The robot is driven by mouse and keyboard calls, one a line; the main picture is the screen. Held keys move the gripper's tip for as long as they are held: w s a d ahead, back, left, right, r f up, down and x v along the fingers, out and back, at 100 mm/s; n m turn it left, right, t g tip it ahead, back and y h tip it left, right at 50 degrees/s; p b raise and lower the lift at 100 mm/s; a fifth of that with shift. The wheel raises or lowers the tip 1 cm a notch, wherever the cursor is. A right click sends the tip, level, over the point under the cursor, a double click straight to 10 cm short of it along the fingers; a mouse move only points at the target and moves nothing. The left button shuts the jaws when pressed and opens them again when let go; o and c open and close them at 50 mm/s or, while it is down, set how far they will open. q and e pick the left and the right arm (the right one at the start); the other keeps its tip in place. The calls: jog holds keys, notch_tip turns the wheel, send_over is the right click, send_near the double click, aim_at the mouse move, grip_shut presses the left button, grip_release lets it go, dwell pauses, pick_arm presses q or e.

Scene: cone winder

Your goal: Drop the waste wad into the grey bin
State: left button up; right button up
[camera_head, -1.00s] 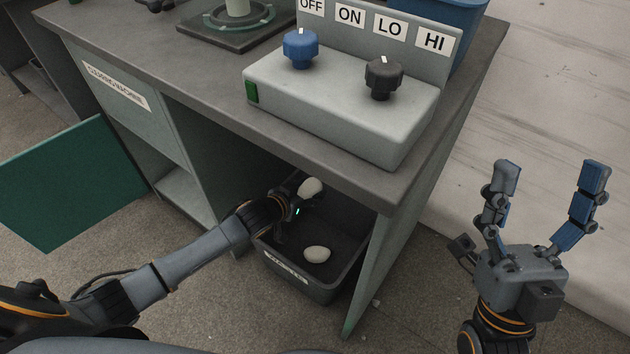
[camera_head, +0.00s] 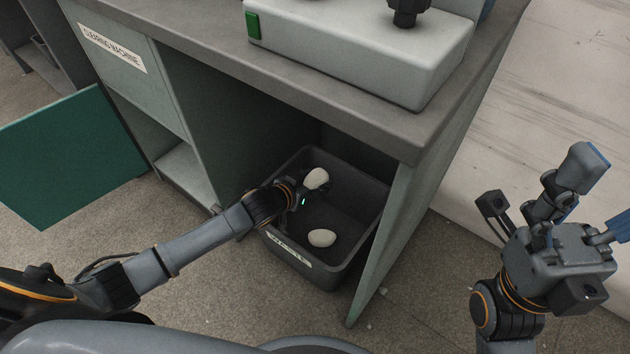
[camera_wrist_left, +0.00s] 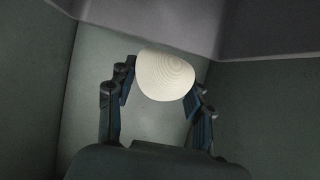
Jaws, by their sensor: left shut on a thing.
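A pale waste wad (camera_head: 316,179) is held in my left gripper (camera_head: 309,188), over the inside of the grey bin. In the left wrist view the wad (camera_wrist_left: 166,76) sits between the two fingertips of my left gripper (camera_wrist_left: 162,88). The dark grey bin (camera_head: 289,252) with a white label stands on the floor under the bench. A second pale wad (camera_head: 322,238) lies inside the bin. My right gripper (camera_head: 600,190) is at the right, away from the bin, its fingers spread and empty.
The bench top (camera_head: 350,110) overhangs the bin, and a side panel (camera_head: 395,245) stands close on its right. A grey control box (camera_head: 365,45) sits on the bench. An open green door (camera_head: 65,155) is at the left.

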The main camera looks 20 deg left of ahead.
pick_arm(q)
jog(key=o, duration=1)
jog(key=v, duration=1.2)
jog(key=shift+f, duration=0.1)
